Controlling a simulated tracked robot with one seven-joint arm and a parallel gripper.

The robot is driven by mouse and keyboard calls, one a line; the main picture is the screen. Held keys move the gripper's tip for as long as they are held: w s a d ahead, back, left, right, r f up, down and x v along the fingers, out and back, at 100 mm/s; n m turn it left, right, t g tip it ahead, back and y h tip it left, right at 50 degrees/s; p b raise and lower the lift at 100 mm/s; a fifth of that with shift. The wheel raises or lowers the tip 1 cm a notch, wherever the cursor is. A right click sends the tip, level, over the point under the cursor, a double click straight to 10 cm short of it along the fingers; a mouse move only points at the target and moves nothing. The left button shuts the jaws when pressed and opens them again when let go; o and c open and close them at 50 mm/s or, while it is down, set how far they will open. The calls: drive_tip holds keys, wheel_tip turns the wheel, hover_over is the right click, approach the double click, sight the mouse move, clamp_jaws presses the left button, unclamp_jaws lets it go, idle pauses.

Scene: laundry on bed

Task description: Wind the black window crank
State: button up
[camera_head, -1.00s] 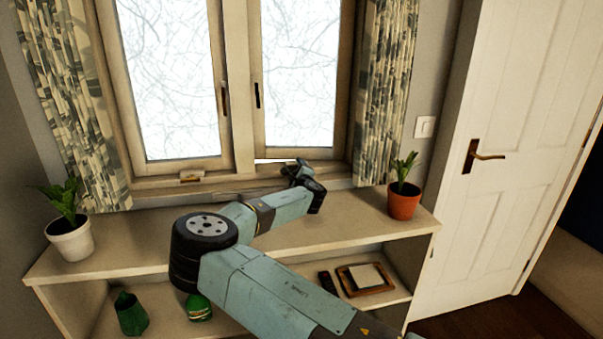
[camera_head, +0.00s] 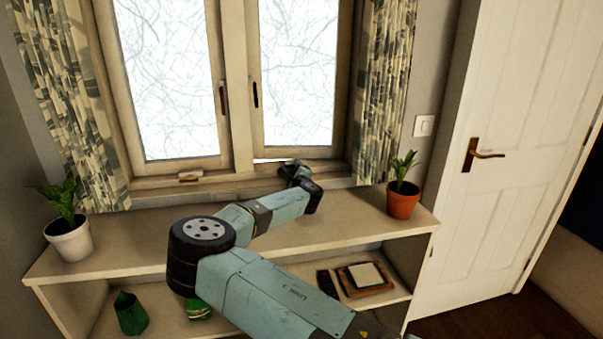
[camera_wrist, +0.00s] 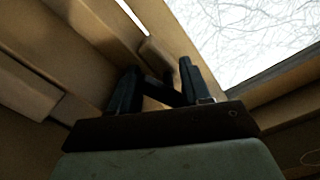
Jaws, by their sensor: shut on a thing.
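The window's right pane (camera_head: 297,85) shows a thin bright gap along its bottom edge. My gripper (camera_head: 292,168) is at the sill below this pane, at the end of my outstretched arm. In the wrist view my gripper's two dark fingers (camera_wrist: 158,84) are shut on the black crank (camera_wrist: 160,97), a dark bar seen between them. The crank's base and most of its shape are hidden by the fingers and shadow. In the head view I cannot make out the crank apart from the dark gripper.
A pale fitting (camera_head: 190,176) sits on the sill below the left pane (camera_head: 167,80). A white-potted plant (camera_head: 70,240) and a terracotta-potted plant (camera_head: 403,200) stand on the shelf top (camera_head: 110,258) at either end. My arm crosses above the shelf. Patterned curtains flank the window.

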drive_tip(key=shift+s+d+r, duration=0.45)
drive_tip(key=shift+s+d, duration=0.15)
drive_tip(key=shift+s, duration=0.1)
drive_tip(key=shift+s+d+r, duration=0.15)
drive_tip(key=shift+s+d, duration=0.15)
drive_tip(key=shift+s, duration=0.3)
drive_tip(key=shift+a+v, duration=0.1)
drive_tip(key=shift+v, duration=1.05)
drive_tip(key=shift+a+v, duration=0.15)
drive_tip(key=shift+v, duration=5.75)
drive_tip(key=v, duration=1.3)
drive_tip(key=shift+s+d, duration=0.1)
drive_tip(key=shift+s, duration=0.25)
drive_tip(key=shift+d, duration=0.1)
